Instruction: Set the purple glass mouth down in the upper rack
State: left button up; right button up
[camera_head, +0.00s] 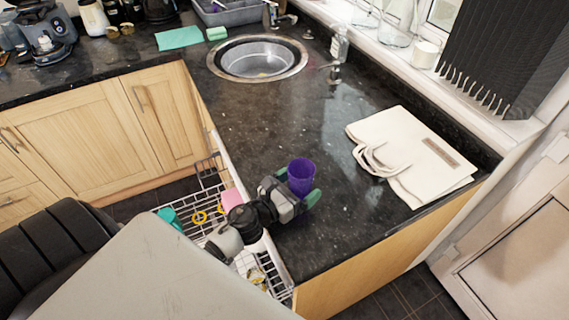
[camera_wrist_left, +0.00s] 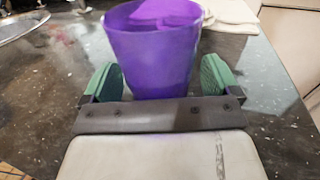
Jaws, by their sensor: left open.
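The purple glass (camera_head: 301,176) stands upright, mouth up, on the dark counter near its front edge. My left gripper (camera_head: 302,199) is open at the glass, with a green finger on either side of it. In the left wrist view the glass (camera_wrist_left: 152,50) sits between the two green fingers (camera_wrist_left: 157,82), with gaps visible on both sides. The upper rack (camera_head: 220,235), a white wire rack, is pulled out below the counter edge. It holds a pink item, a teal item and yellow items. My arm hides part of it. My right gripper is not seen.
A cream bag (camera_head: 410,150) lies on the counter to the right. A round sink (camera_head: 258,60) with a tap is at the back. A teal cloth (camera_head: 179,38) lies left of the sink. The counter between sink and glass is clear.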

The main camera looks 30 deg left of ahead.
pick_arm(q)
jog(key=b+v, duration=0.4)
jog(key=v, duration=0.7)
jog(key=shift+f, duration=0.1)
jog(key=shift+s+a, duration=0.1)
jog(key=shift+s, duration=0.35)
